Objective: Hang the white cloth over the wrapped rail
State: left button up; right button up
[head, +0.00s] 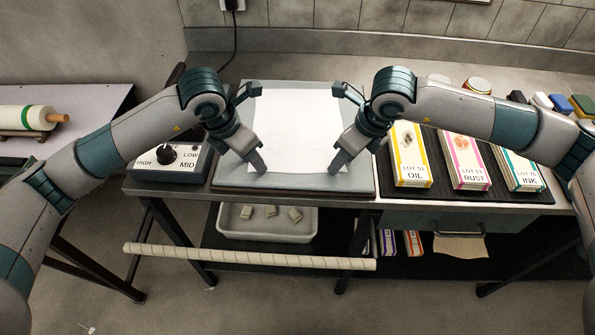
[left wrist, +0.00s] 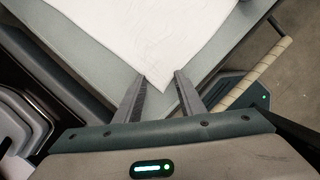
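The white cloth (head: 297,125) lies flat on a grey board on the table, in the middle of the head view. My left gripper (head: 262,168) is at the cloth's near left corner. In the left wrist view its two fingers (left wrist: 160,77) are apart, with the corner of the cloth (left wrist: 150,35) at the tips. My right gripper (head: 338,166) is at the near right corner; the gap between its fingers is hidden. The wrapped rail (head: 250,257) is pale and runs across, lower than and in front of the table. It also shows in the left wrist view (left wrist: 257,72).
A dial box (head: 170,163) stands left of the board (head: 225,165). A white tray (head: 265,228) with several small blocks sits on the lower shelf, behind the rail. A rolling pin (head: 30,118) lies far left.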

pick_arm(q)
grip_shut()
pick_arm(e)
grip_shut()
jog(key=shift+f, duration=0.1)
